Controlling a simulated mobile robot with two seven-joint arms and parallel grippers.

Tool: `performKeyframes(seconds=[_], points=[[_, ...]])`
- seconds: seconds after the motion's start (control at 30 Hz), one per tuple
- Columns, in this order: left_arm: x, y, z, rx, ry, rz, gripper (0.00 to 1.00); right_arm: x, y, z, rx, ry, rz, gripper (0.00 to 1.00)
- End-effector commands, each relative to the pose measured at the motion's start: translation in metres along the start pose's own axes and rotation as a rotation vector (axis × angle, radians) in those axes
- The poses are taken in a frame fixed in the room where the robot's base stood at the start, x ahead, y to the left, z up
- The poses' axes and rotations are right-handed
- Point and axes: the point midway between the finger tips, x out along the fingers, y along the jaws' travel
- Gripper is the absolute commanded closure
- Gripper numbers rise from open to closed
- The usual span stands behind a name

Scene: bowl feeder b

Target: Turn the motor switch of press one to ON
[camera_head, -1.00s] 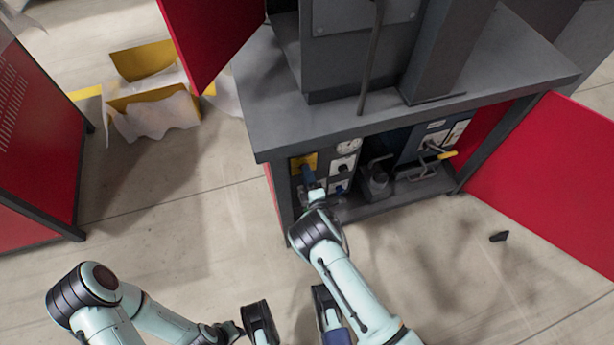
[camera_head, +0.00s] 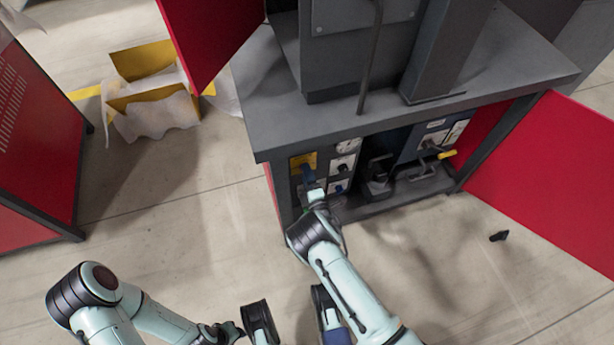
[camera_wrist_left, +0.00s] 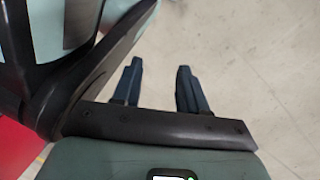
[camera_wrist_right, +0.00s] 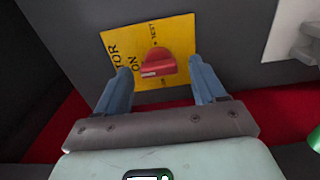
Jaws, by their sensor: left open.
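The motor switch is a red knob (camera_wrist_right: 158,63) on a yellow plate (camera_wrist_right: 181,35) in the right wrist view. "ON" and "TEST" are printed beside it; I cannot tell its setting exactly. In the head view the yellow plate (camera_head: 297,160) is on the left of the press's open lower cabinet, and my right gripper (camera_head: 308,174) is in front of it, hiding the knob. In the right wrist view my right gripper (camera_wrist_right: 160,67) is open, its blue fingers on either side of the knob, contact unclear. My left gripper (camera_wrist_left: 160,72) is open and empty above the floor.
The press table (camera_head: 420,110) overhangs the cabinet. A red door (camera_head: 550,170) stands open at right, and another red panel (camera_head: 210,40) is at upper left. A gauge and more controls are right of the plate. A yellow box (camera_head: 145,75) lies on the floor at left.

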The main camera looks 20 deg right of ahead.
Motion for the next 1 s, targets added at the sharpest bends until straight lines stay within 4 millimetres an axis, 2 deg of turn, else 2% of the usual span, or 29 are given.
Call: performKeyframes(seconds=[0.17, 0.27, 0.7, 0.83, 1.0], points=[[-0.001, 0.001, -0.001, 0.001, 0.005, 0.002, 0.57, -0.002, 0.0, -0.001, 0.001, 0.001, 0.0, 0.3], [-0.006, 0.005, -0.006, 0.007, 0.025, 0.01, 0.57, -0.012, 0.001, -0.001, 0.001, 0.001, -0.001, 0.3], [-0.053, 0.047, -0.051, 0.055, 0.202, 0.089, 0.57, -0.105, 0.002, 0.0, -0.001, 0.0, -0.004, 0.3], [-0.061, 0.055, -0.058, 0.062, 0.23, 0.103, 0.57, -0.123, 0.001, 0.0, 0.0, 0.0, -0.002, 0.3], [-0.065, 0.059, -0.062, 0.066, 0.248, 0.111, 0.57, -0.133, 0.0, 0.0, -0.001, 0.0, -0.001, 0.3]])
